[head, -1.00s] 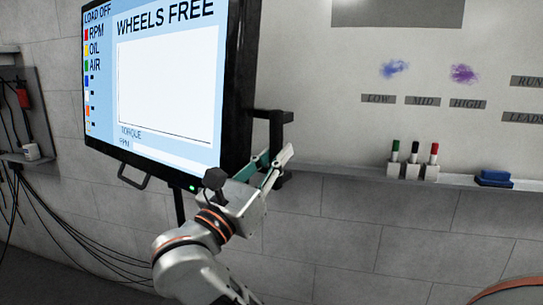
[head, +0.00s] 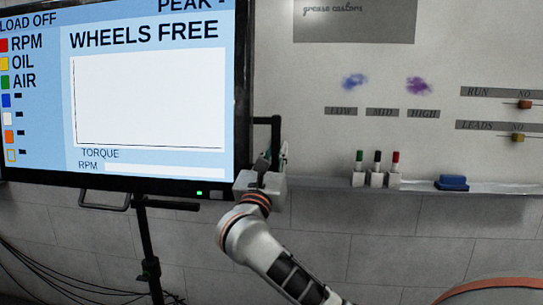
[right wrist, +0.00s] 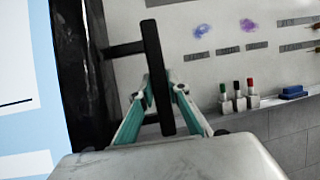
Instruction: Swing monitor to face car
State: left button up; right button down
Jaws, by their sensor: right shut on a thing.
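The monitor (head: 150,90) is a large screen with a black frame, showing "WHEELS FREE" and turned largely toward me in the head view. It stands on a dark pole (head: 148,245). A black side handle (head: 277,135) sticks out from its right edge. My right gripper (head: 276,160) is at this handle, its fingers partly hidden by its own body. In the right wrist view, its teal fingers (right wrist: 160,95) are shut on the upright handle bar (right wrist: 158,75). The monitor's edge fills the left of that view. My left gripper is not in view. No car shows.
Behind is a whiteboard (head: 360,140) with a ledge (head: 420,188) holding green, black and red markers (head: 377,172) and a blue eraser (head: 452,183). A second handle (head: 104,200) hangs under the monitor. Cables (head: 50,270) run along the wall at lower left.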

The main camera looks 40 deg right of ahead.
jog(key=c, duration=2)
grip_release()
jog(key=shift+d, duration=0.1)
jog(key=shift+o, duration=0.2)
jog(key=v, duration=1.2)
jog(key=shift+s+r, duration=0.1)
